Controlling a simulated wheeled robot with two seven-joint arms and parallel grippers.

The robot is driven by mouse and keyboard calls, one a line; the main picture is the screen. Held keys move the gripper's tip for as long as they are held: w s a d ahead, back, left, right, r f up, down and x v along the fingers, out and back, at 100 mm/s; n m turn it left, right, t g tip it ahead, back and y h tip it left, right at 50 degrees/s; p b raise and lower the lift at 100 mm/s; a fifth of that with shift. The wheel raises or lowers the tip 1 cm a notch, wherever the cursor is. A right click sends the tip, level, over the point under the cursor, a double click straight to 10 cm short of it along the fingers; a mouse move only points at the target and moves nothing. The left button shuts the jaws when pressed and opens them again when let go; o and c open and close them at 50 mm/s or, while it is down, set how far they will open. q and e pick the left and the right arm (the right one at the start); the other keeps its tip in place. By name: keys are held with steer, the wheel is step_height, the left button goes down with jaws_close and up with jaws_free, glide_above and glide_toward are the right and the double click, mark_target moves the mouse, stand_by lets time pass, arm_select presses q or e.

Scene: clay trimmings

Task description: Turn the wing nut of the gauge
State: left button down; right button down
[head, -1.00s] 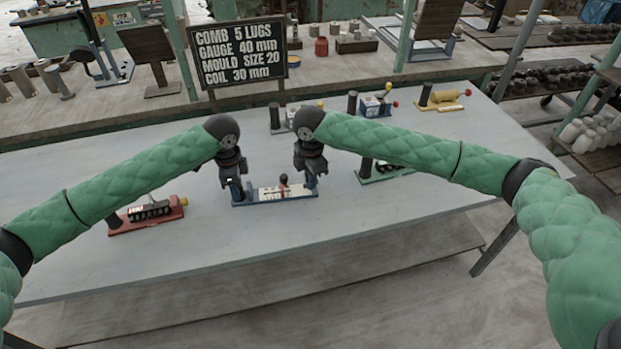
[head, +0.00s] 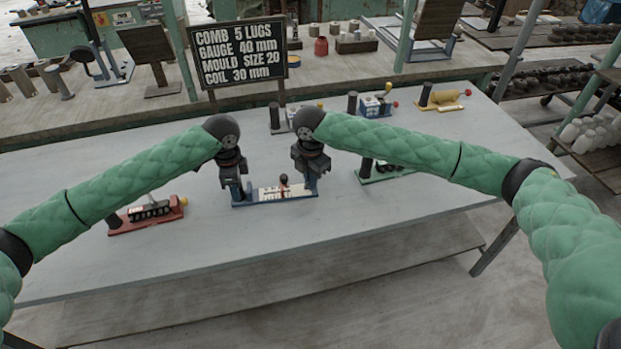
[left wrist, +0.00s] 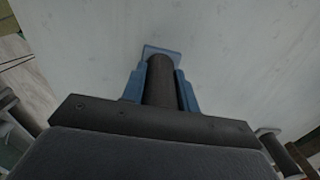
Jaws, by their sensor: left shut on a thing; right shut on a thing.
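The gauge (head: 267,196) is a blue base with a white scale plate on the table, and a small dark-and-red upright piece (head: 283,181) stands near its middle. My left gripper (head: 237,196) is at the gauge's left end. In the left wrist view it is shut around a dark upright post (left wrist: 161,88), with blue parts on both sides. My right gripper (head: 311,187) is down at the gauge's right end, shut on the wing nut there. The gripper hides the nut, so its angle cannot be told.
A red fixture (head: 147,222) lies to the left and a green one (head: 385,175) to the right. A blue one (head: 374,106) and a yellow one (head: 444,99) stand further back. A black sign (head: 238,57) reads "GAUGE 40 mm" among other lines. The table front is clear.

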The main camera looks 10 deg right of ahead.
steer(key=c, duration=1.5)
jaws_free()
steer(key=shift+c, duration=0.2)
steer(key=shift+r, duration=0.1)
step_height(320, 180, up, 12)
arm_select(q)
steer(key=c, duration=1)
jaws_free()
steer(key=shift+r, duration=0.1)
